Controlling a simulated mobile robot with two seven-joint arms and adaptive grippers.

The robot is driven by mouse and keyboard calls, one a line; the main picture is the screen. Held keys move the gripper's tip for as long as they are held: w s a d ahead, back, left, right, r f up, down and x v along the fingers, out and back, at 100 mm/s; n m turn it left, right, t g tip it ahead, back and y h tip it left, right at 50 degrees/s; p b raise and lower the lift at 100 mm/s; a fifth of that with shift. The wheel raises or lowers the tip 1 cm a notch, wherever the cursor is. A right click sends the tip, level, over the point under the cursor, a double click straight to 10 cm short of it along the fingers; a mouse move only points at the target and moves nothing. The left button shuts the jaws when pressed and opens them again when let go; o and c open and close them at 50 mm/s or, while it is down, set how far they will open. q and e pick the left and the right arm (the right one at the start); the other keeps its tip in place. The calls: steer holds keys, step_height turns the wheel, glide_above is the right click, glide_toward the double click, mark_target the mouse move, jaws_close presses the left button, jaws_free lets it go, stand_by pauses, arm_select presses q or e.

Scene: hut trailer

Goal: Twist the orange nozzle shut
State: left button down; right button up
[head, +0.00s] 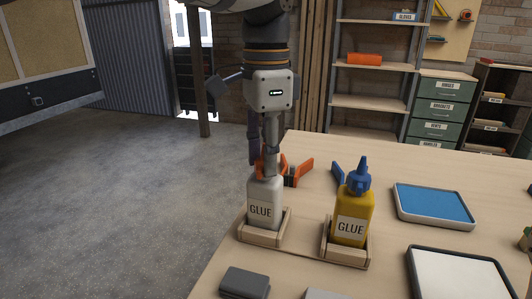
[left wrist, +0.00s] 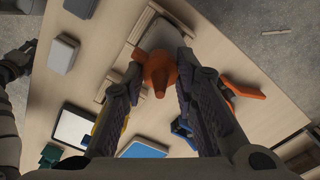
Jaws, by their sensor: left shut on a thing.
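A white glue bottle (head: 265,205) with a GLUE label stands upright in a small wooden holder (head: 270,239) near the table's left edge. Its orange nozzle (left wrist: 159,72) points up toward the left wrist camera; in the head view it is mostly hidden behind my fingers. My left gripper (head: 268,160) reaches straight down from above and is shut on the orange nozzle, with one finger on each side of it in the left wrist view (left wrist: 160,75). How far the nozzle is turned cannot be told.
A yellow glue bottle (head: 352,215) with a blue nozzle stands close on the right in its own holder (head: 346,254). An orange clamp (head: 301,172) lies behind the white bottle. A blue-topped tray (head: 434,203), a white-topped tray (head: 460,277) and a grey block (head: 245,282) lie around.

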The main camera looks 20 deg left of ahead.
arm_select(q)
steer(key=c, duration=1.3)
jaws_free()
step_height(320, 180, up, 12)
